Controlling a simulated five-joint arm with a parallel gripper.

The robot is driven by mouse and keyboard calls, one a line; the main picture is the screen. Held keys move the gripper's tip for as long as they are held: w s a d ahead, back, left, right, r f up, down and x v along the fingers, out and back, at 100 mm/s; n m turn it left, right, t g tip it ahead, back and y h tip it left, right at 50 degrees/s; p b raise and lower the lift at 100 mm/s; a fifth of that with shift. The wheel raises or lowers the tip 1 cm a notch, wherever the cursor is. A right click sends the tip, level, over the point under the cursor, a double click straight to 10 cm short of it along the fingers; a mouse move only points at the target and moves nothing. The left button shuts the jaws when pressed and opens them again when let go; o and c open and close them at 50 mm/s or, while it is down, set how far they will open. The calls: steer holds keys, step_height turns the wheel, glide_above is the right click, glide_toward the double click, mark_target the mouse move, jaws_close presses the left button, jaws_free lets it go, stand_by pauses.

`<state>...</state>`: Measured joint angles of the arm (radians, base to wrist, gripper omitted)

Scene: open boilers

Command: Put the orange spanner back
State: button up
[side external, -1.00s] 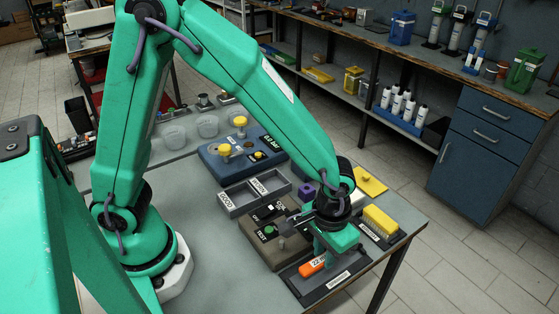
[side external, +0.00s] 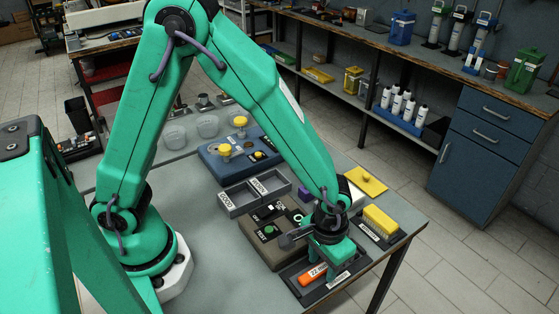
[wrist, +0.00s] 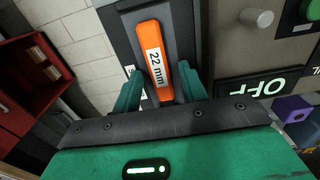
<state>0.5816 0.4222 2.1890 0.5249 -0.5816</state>
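The orange spanner (side external: 313,274), labelled 22 mm, lies in or just over the dark tray (side external: 293,281) at the table's near right corner. In the wrist view the spanner (wrist: 154,55) is slightly tilted against the straight edges of the tray (wrist: 129,22). My gripper (side external: 322,266) is low over the tray. In the wrist view the two green fingers of my gripper (wrist: 160,80) stand apart on either side of the spanner's near end, with a gap visible beside it. Whether the spanner rests fully flat in the tray cannot be told.
A brown control box (side external: 262,243) with a green button sits close behind the tray. A yellow brush-like block (side external: 380,221) lies to the right. Grey labelled bins (side external: 240,208) and a blue panel (side external: 215,163) stand further back. The table's left part is clear.

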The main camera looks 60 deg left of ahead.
mark_target(319, 264)
steer(key=shift+r, duration=0.1)
step_height(319, 264, up, 12)
stand_by(1.0)
stand_by(0.5)
steer(key=s+a+r+t, duration=0.2)
steer(key=s+a+r, duration=0.2)
steer(key=a, duration=0.6)
steer(key=s+a+r+t, duration=0.3)
steer(key=a+r, duration=0.4)
steer(key=a, duration=0.3)
steer(key=shift+s+r+t, duration=0.3)
steer(key=shift+s+r, duration=0.1)
steer(key=shift+s, duration=0.1)
